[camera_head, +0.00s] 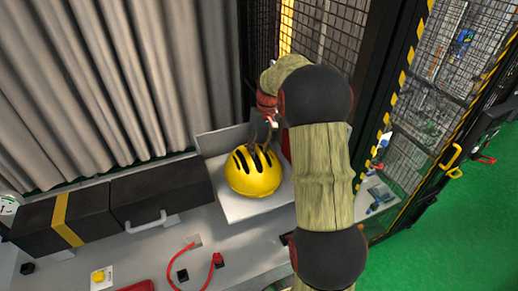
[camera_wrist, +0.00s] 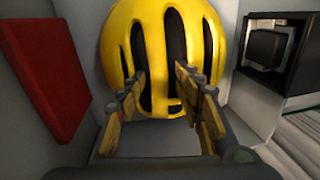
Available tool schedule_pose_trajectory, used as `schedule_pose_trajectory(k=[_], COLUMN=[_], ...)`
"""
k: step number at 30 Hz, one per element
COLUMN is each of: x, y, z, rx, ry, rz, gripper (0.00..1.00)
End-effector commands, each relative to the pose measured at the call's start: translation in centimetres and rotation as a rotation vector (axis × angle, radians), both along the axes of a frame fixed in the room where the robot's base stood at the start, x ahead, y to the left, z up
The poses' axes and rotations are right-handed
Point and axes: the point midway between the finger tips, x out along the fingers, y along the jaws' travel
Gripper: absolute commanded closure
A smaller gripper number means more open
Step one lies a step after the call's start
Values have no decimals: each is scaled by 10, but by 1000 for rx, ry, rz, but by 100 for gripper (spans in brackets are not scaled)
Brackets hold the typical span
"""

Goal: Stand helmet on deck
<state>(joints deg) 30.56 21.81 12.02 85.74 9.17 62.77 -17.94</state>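The yellow helmet (camera_head: 254,172) with dark vent slots sits on a light grey deck (camera_head: 240,209) at the middle of the head view. In the wrist view the helmet (camera_wrist: 165,50) fills the upper middle, its vents facing me. My gripper (camera_wrist: 160,80) has its two fingers apart, with their tips at or very near the helmet's front face; I cannot tell whether they touch it. In the head view my gripper (camera_head: 268,122) is just above and behind the helmet, small and partly hidden by my arm.
A black case (camera_head: 160,195) with a handle stands left of the deck. A red cord (camera_head: 185,255) and small buttons lie in front. A red panel (camera_wrist: 48,80) and a black box (camera_wrist: 275,45) flank the helmet in the wrist view. A mesh fence (camera_head: 335,30) rises behind.

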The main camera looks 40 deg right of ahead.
Motion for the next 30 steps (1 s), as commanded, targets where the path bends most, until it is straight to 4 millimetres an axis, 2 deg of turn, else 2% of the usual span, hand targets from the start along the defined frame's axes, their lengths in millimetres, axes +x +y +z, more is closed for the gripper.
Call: schedule_pose_trajectory(k=[4,8,21,25,30], x=[0,0,-4,-4,-5], y=[0,-3,-14,-16,-17], z=[2,17,99,112,118], rx=[2,-2,0,0,0], ry=[2,-2,-1,0,0], rz=[0,0,0,0,0], gripper=[62,62,62,62,62])
